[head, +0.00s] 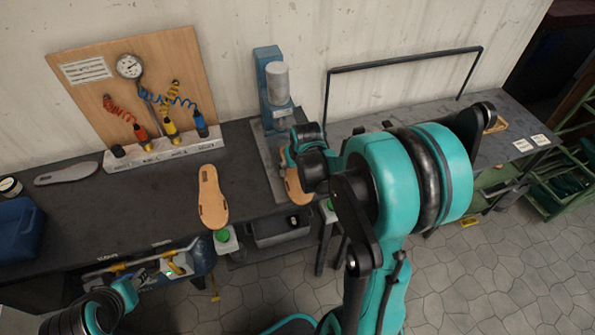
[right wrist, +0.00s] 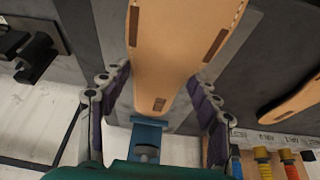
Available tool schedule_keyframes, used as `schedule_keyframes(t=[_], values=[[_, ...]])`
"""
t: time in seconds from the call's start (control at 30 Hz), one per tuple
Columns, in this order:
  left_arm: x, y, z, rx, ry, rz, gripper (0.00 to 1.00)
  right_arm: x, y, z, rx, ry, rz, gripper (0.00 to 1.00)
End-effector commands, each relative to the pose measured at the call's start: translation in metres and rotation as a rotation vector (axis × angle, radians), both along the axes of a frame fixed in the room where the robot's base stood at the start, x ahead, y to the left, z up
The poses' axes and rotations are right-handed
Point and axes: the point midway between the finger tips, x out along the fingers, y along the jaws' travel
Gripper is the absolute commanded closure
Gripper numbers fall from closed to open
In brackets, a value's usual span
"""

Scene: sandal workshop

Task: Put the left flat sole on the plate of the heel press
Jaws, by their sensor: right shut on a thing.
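My right gripper (head: 291,164) is shut on a tan flat sole (head: 298,190), with one finger at each side edge in the right wrist view (right wrist: 160,95). The held sole (right wrist: 182,45) is over the grey base plate of the heel press (head: 264,150); I cannot tell whether it touches. The blue press column with its grey cylinder (head: 276,83) stands beyond the gripper. My arm hides part of the held sole. A second tan sole (head: 212,197) lies on the bench to the left. My left gripper is out of view; only part of the left arm shows at lower left.
The dark bench (head: 130,205) carries a tool board (head: 150,75) with a gauge and coiled hoses, a grey sole (head: 66,173) and a blue container (head: 20,230). A black bar frame (head: 405,58) rises at the back right. A green rack (head: 560,190) stands far right.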

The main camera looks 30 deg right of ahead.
Motion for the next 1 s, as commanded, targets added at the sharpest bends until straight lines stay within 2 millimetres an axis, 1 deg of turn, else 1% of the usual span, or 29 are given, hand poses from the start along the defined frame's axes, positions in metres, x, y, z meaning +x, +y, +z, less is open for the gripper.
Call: schedule_keyframes(t=[0.07,0.7,1.0], values=[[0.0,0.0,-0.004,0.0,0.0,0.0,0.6,0.006,-0.001,-0.004,0.0,0.0,0.0,0.63],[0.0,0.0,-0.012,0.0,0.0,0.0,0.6,0.058,-0.014,-0.006,0.0,0.0,0.0,0.63],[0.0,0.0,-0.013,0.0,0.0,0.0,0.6,0.071,-0.017,-0.006,0.0,0.0,0.0,0.63]])
